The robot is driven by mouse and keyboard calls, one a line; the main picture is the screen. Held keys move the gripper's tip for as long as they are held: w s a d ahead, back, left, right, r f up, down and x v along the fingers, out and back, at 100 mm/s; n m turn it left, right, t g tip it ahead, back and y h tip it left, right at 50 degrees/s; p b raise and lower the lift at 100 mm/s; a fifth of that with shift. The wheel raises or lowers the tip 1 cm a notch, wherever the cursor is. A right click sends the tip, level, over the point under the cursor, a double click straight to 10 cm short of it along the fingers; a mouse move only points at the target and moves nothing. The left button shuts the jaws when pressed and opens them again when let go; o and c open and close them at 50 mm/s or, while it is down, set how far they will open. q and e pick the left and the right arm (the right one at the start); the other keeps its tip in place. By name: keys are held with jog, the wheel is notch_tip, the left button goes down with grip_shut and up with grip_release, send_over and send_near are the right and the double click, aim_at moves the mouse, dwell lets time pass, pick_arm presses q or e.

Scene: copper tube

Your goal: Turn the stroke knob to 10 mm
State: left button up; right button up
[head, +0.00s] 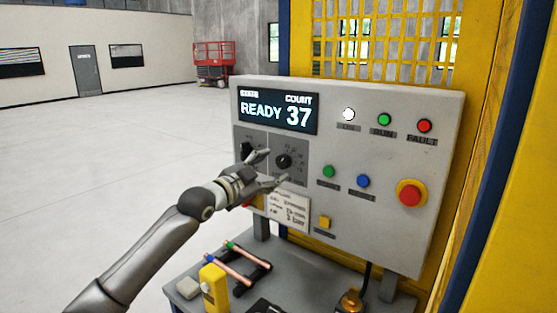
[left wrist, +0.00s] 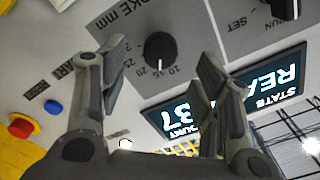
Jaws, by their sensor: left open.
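The stroke knob (head: 283,161) is a round black knob on a dark grey plate of the control panel, below the display. In the left wrist view the knob (left wrist: 160,48) appears upside down under the "STROKE mm" lettering, with printed numbers around it. A light pointer line shows on its face, but I cannot surely tell which number it marks. My left gripper (head: 272,168) is open in front of the panel. Its two fingers (left wrist: 163,58) stand on either side of the knob in the wrist view, apart from it. My right gripper is not in view.
The display (head: 278,110) reads READY 37. Green (head: 329,171) and blue (head: 363,181) buttons and a red emergency stop (head: 410,193) sit right of the knob. Another black knob (head: 246,150) is to its left. Copper tubes (head: 230,262) lie on a rack below. A yellow guard stands behind.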

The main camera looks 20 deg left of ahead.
aim_at(281, 163)
pick_arm(q)
jog(key=p+x, duration=0.1)
jog(key=x, duration=0.2)
jog(key=shift+w+r, duration=0.1)
jog(key=shift+w+d, duration=0.2)
jog(key=shift+w, duration=0.3)
jog(key=c, duration=1)
jog(key=shift+c, duration=0.2)
jog(key=shift+n, duration=0.3)
jog(key=shift+n+p, duration=0.5)
jog(key=shift+n, duration=2.2)
jog(key=shift+p, duration=0.3)
